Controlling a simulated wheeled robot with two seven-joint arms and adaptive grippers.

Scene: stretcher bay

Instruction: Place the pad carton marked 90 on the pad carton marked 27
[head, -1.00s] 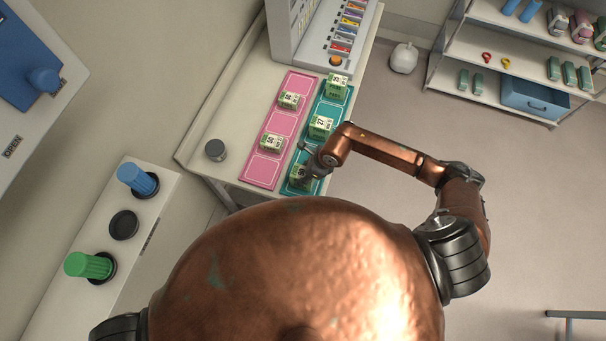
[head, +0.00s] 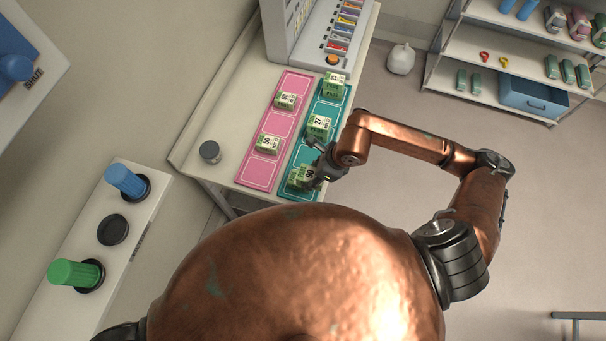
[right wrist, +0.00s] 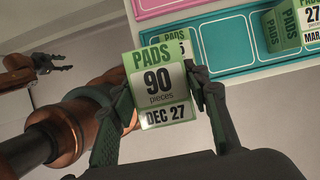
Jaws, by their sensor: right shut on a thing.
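The green-and-white pad carton marked 90 (head: 309,173) is in my right gripper (head: 321,164), near the front end of the teal mat. In the right wrist view the carton (right wrist: 158,88) is between the two fingers, its 90 facing the camera. The pad carton marked 27 (head: 318,123) sits on the teal mat, farther back; part of it shows at the right wrist view's upper right (right wrist: 300,26). Another pads carton (right wrist: 181,45) shows partly behind the held one. My left gripper (right wrist: 64,61) appears small at the right wrist view's left; its opening is unclear.
The teal mat (head: 334,107) also bears a carton (head: 333,86) at its back. The pink mat (head: 257,171) beside it bears two cartons (head: 268,143). A grey cylinder (head: 210,152) stands left of the mats. A tall console (head: 285,35) is behind.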

